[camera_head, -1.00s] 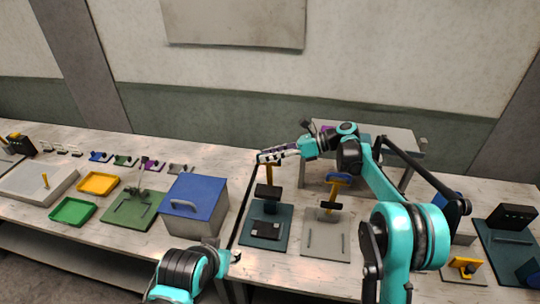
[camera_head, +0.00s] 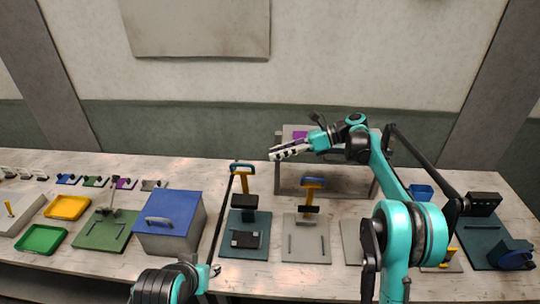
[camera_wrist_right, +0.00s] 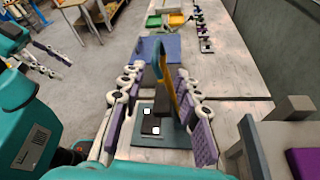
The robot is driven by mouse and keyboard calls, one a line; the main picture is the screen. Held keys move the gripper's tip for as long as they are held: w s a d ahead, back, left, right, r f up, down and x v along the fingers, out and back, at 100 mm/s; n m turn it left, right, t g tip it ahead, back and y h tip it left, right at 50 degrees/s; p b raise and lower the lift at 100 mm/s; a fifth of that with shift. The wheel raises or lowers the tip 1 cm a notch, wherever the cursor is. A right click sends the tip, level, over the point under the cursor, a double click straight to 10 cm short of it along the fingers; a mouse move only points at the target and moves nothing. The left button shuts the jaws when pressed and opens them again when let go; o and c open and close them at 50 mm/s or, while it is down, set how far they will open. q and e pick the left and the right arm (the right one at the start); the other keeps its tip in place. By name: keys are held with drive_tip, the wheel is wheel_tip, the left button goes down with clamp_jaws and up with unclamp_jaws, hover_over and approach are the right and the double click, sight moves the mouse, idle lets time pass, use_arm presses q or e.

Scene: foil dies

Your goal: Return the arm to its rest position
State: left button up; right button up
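My right gripper (camera_head: 277,154) is raised over the back of the table, to the right of the blue-topped handle (camera_head: 242,168) of a press, and looks apart from it. In the right wrist view my right gripper (camera_wrist_right: 157,76) has its fingers spread, with nothing held. The press's yellow lever (camera_wrist_right: 167,88) shows between them, farther off. My right arm (camera_head: 385,185) reaches up and bends to the left. My left gripper (camera_head: 212,271) is low, in front of the table edge; its fingers are too small to read.
A second press (camera_head: 313,183) stands on a grey plate below my right arm. A grey box with a blue lid (camera_head: 169,209) is left of the presses. A grey raised stand (camera_head: 290,184) is behind. Yellow (camera_head: 67,207) and green (camera_head: 41,239) trays lie at left.

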idle(0.4)
drive_tip(key=s+d+f+n+t+h+b, duration=0.3)
drive_tip(key=s+d+f+n, duration=0.3)
drive_tip(key=s, duration=0.5)
drive_tip(key=s+d+f+n+t+h+b, duration=0.2)
drive_tip(key=s+d+f+n+h+b, duration=0.2)
drive_tip(key=s, duration=0.7)
drive_tip(key=s+d+f+n+t+h+b, duration=0.3)
drive_tip(key=s+d+f+n+h, duration=0.4)
drive_tip(key=s+f+n, duration=0.3)
drive_tip(key=shift+s+d+f+n+t+b, duration=0.3)
drive_tip(key=shift+s+d+f+n+b, duration=0.15)
drive_tip(key=shift+f, duration=0.45)
